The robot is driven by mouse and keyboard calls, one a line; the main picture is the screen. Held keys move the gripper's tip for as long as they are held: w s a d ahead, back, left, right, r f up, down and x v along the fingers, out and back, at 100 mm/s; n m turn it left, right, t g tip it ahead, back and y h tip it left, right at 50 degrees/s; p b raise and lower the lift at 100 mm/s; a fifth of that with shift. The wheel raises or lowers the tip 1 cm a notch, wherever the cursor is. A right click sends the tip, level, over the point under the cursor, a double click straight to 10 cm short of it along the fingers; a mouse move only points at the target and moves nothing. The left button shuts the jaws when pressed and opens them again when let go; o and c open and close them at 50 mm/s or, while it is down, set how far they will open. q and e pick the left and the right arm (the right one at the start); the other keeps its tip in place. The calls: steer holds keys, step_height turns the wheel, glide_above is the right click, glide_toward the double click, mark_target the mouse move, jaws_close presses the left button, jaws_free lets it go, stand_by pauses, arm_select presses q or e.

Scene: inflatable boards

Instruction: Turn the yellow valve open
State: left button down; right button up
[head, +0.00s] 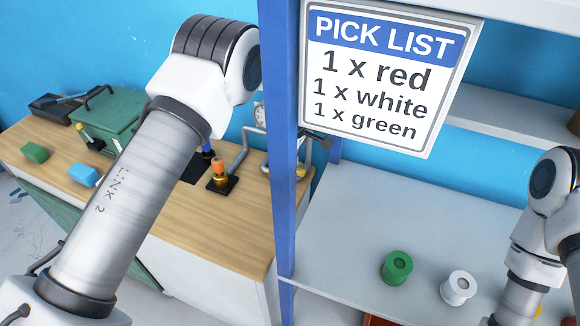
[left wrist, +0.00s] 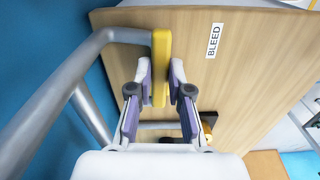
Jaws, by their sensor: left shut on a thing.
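The yellow valve handle (left wrist: 160,52) shows in the left wrist view as an upright yellow bar beside a grey pipe (left wrist: 82,62). My left gripper (left wrist: 160,82) has its two purple-padded fingers on either side of the lower part of the handle, shut on it.
A wooden workbench (head: 215,235) carries a green toolbox (head: 110,118), green and light blue blocks, and pipes. A "BLEED" label (left wrist: 213,40) is right of the handle. A blue post (head: 281,130) divides bench from shelf, where a green spool (head: 396,267) and white spool (head: 458,287) stand.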

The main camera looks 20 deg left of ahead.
arm_select(q)
steer(key=shift+w+n, duration=0.2)
steer(key=shift+n, duration=0.3)
steer(key=c, duration=1.1)
jaws_free()
steer(key=shift+a, duration=0.1)
steer(key=shift+a+f, duration=0.1)
steer(key=shift+a, duration=0.05)
step_height(320, 180, up, 12)
